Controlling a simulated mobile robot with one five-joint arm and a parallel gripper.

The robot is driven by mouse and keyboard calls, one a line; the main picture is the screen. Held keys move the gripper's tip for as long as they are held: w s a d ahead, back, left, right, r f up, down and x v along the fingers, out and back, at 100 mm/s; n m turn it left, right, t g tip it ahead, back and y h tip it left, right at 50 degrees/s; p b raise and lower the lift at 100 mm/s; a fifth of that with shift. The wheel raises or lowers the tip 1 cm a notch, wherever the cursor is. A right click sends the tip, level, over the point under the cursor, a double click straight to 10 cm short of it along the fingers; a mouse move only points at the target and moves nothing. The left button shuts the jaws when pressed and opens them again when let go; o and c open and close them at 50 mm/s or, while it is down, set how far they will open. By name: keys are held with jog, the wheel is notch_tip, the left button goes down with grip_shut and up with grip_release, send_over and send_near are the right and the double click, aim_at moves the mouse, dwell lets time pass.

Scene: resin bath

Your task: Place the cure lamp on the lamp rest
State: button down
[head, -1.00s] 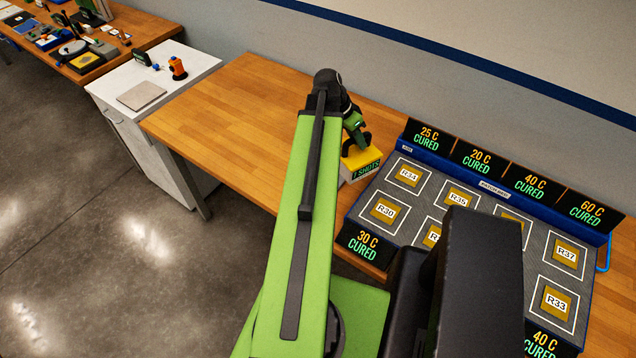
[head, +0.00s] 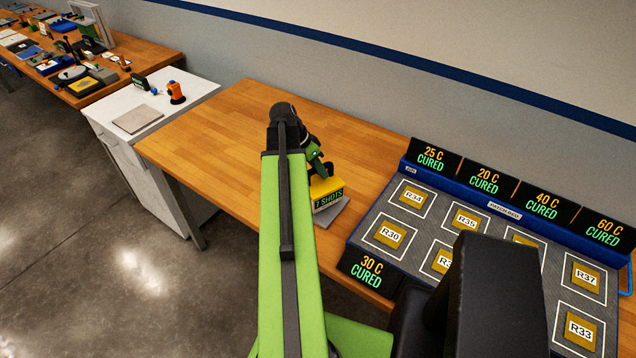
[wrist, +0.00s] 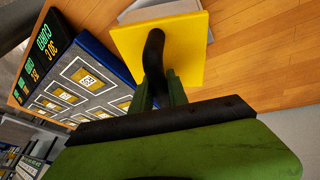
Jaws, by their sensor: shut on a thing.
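The cure lamp (head: 326,190) is a yellow block with a black handle and a front label reading "7 SHOTS". My gripper (wrist: 160,82) is shut on the black handle; in the wrist view the yellow top (wrist: 188,45) faces me. A flat grey piece (head: 332,212) shows directly under the lamp; I cannot tell if it belongs to the lamp. The lamp is over the wooden bench, left of the mat; its height is unclear. A pale square slab (head: 138,118) lies on the white cabinet at left and may be the lamp rest; no label shows.
A blue-edged mat (head: 400,258) with several numbered amber squares and "CURED" displays fills the bench's right side. An orange object (head: 176,92) and a small dark display (head: 140,83) stand behind the slab. The wooden bench (head: 215,140) is clear left of my arm.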

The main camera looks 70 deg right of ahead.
aim_at(321, 179)
notch_tip(321, 179, down, 4)
jog(key=b, duration=0.2)
jog(key=shift+r+b, duration=0.2)
jog(key=shift+b, duration=0.15)
jog(key=shift+r, duration=0.15)
jog(key=c, duration=1.7)
grip_release()
jog(key=shift+f, duration=0.2)
jog(key=shift+c, duration=0.2)
jog(key=o, duration=0.5)
jog(key=shift+c, duration=0.2)
jog(key=shift+r, duration=0.2)
jog(key=shift+r+p, duration=0.25)
jog(key=shift+p, duration=0.15)
jog(key=p+v, duration=1)
jog(key=v, duration=0.1)
jog(key=shift+w+r, duration=0.2)
